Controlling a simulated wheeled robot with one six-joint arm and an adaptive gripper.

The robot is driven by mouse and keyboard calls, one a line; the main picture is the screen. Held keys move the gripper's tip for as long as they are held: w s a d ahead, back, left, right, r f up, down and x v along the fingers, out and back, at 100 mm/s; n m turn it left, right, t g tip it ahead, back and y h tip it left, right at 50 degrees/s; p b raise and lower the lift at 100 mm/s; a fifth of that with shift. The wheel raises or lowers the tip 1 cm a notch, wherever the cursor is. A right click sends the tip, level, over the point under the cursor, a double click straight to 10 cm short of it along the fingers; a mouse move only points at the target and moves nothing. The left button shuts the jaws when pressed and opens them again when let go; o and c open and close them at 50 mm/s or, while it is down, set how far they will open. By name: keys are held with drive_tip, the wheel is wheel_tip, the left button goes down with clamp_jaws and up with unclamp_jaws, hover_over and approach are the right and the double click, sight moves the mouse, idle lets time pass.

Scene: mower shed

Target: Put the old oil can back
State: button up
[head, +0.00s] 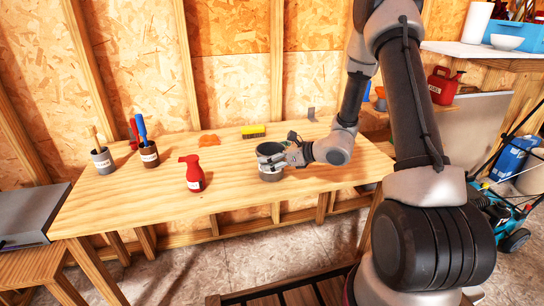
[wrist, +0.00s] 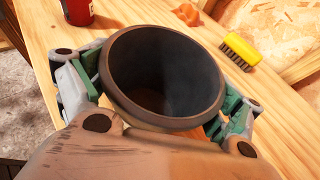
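A dark grey, open, empty can (head: 270,177) is at the right part of the workbench, between the fingers of my gripper (head: 272,160). In the wrist view the can (wrist: 165,75) shows its round mouth and dark inside. The fingers of my gripper (wrist: 160,95) lie against it on both sides. I cannot tell whether its base touches the bench. I cannot read a label that says which vessel is the old oil can. A red spray-type bottle (head: 194,175) with a white label stands left of my gripper; its lower part shows in the wrist view (wrist: 78,10).
A red jug (head: 441,88) stands at the right. The bench's front middle is clear.

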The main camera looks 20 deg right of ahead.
idle(0.3)
drive_tip(key=shift+r, duration=0.15)
drive_tip(key=v, duration=1.2)
drive_tip(key=s+a+r+n+g, duration=0.3)
drive_tip(key=s+r+n, duration=0.2)
drive_tip(key=s+n, duration=0.25)
drive_tip(key=s+a+r+n+g, duration=0.2)
drive_tip(key=s+r+n+g, duration=0.2)
drive_tip(key=s+n, duration=0.3)
drive_tip(key=s+d+r+n+t+h, duration=0.2)
drive_tip(key=s+d+r+n+h, duration=0.7)
drive_tip(key=s+d+n, duration=0.2)
drive_tip(key=shift+s+d+r+n, duration=0.35)
drive_tip(key=shift+d+n, duration=0.1)
drive_tip(key=shift+n, duration=0.3)
